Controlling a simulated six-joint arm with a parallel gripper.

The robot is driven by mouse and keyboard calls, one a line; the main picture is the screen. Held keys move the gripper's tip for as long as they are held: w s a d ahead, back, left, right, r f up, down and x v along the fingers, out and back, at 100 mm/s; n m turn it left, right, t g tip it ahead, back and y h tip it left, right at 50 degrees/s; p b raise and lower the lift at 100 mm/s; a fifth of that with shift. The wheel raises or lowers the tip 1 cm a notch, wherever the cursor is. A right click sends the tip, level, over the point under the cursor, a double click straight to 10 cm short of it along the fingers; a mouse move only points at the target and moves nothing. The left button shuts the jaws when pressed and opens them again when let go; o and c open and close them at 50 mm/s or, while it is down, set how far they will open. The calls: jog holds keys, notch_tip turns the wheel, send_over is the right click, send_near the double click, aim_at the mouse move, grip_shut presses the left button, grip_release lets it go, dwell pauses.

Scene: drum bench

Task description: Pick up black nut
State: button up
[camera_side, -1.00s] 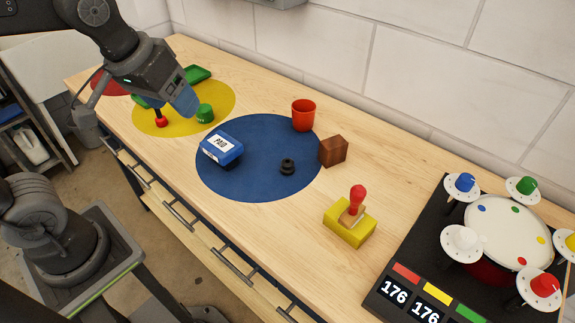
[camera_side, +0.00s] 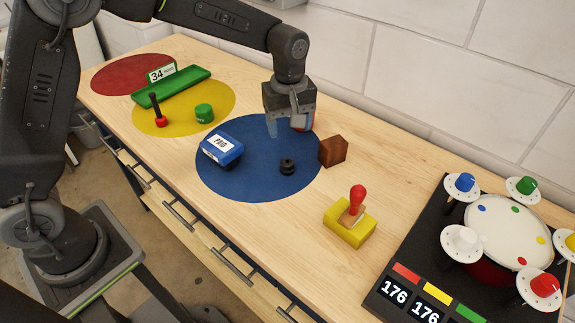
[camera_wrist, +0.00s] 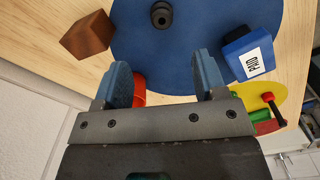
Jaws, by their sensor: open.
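The black nut (camera_side: 287,167) sits on the right part of the blue round mat (camera_side: 240,185). It also shows in the wrist view (camera_wrist: 161,15), near the top edge, beyond my fingertips. My gripper (camera_side: 285,127) is open and empty, pointing down above the far part of the blue mat, behind the nut in the side view. In the wrist view its two blue fingers (camera_wrist: 165,75) are spread apart, with nothing between them at their tips.
A red cup (camera_wrist: 139,90) stands close by my gripper, mostly hidden behind it in the side view. A brown wooden block (camera_side: 333,151) stands right of the nut. A blue PAID box (camera_side: 221,150) lies left. A yellow block with a red-handled stamp (camera_side: 350,222) is nearer right.

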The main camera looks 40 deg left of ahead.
aim_at(287, 163)
notch_tip(287, 163, down, 12)
jog(key=shift+s+a+r, duration=0.1)
jog(key=shift+r, duration=0.1)
dwell(0.4)
jog(key=shift+c, duration=0.3)
jog(key=c, duration=0.9)
